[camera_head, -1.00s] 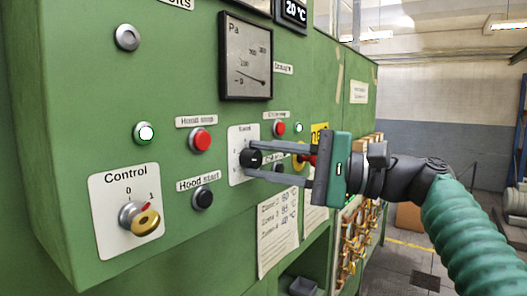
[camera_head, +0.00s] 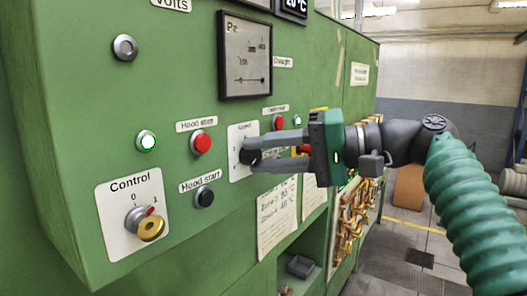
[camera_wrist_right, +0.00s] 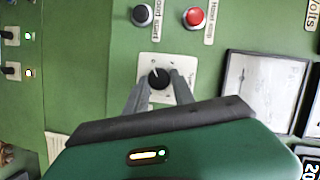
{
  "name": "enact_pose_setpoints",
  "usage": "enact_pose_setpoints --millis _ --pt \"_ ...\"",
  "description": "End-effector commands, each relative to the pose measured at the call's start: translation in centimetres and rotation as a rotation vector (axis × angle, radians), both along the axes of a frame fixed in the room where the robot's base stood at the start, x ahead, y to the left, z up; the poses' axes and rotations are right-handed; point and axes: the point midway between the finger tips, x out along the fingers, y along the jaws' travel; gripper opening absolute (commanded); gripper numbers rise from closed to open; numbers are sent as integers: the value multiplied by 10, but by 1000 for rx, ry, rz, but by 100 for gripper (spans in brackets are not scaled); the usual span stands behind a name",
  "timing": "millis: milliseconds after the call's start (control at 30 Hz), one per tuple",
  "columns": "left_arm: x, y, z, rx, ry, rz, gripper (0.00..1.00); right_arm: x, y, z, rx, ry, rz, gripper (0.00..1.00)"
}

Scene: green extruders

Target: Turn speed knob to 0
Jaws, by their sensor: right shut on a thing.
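The black speed knob (camera_head: 250,155) sits on a white plate (camera_head: 236,168) on the green panel, in the middle of the head view. My right gripper (camera_head: 256,151) comes in from the right, its two fingers closed around the knob. In the right wrist view the knob (camera_wrist_right: 159,78) lies between the fingertips (camera_wrist_right: 160,84), and a light pointer line shows on its face. The scale marks on the plate are too small to read. My left gripper is not in view.
A red hood stop button (camera_head: 201,142) and a black hood start button (camera_head: 204,196) are left of the plate. The control switch (camera_head: 146,222) is lower left. A pressure gauge (camera_head: 245,56) is above. A red button (camera_head: 278,122) is close to my fingers.

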Motion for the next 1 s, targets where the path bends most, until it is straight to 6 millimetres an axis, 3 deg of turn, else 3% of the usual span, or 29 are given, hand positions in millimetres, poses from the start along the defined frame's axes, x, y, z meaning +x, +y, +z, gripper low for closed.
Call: enact_pose_setpoints --millis 33,467,500,633,1000 --pt "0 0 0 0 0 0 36 0 0 -7 -15 6 5 0" --pt "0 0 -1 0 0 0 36 1 0 -8 -22 1 5 0" --pt "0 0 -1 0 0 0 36 1 0 -8 -22 1 5 33" --pt "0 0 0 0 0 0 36 1 0 -7 -20 -2 5 50" --pt "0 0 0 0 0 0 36 1 0 -4 -15 -6 3 51"
